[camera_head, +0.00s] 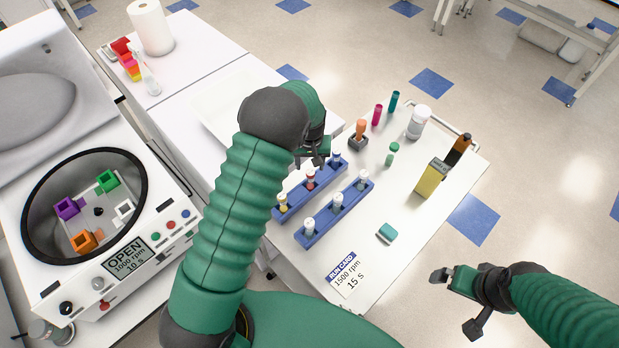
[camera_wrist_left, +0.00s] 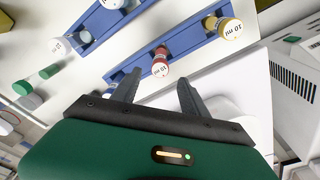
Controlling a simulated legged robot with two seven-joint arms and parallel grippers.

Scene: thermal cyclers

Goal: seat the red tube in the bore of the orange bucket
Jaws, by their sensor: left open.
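The red tube (camera_head: 310,182) stands in the back blue rack (camera_head: 328,176), between a yellow and a blue tube. In the left wrist view the red tube (camera_wrist_left: 161,66) shows its white 10 ml cap just beyond my fingertips. My left gripper (camera_head: 313,160) is open and empty, close above the red tube. Its two fingers (camera_wrist_left: 158,82) also show apart in the left wrist view. The orange bucket (camera_head: 84,241) sits in the open centrifuge bowl at the left; its bore is too small to make out.
The bowl also holds purple, green and white buckets. A front blue rack (camera_head: 333,218) holds several white-capped tubes. Loose tubes, a white bottle (camera_head: 418,122), a yellow box (camera_head: 431,178) and a teal block (camera_head: 387,232) stand on the table. The centrifuge lid (camera_head: 40,90) is up.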

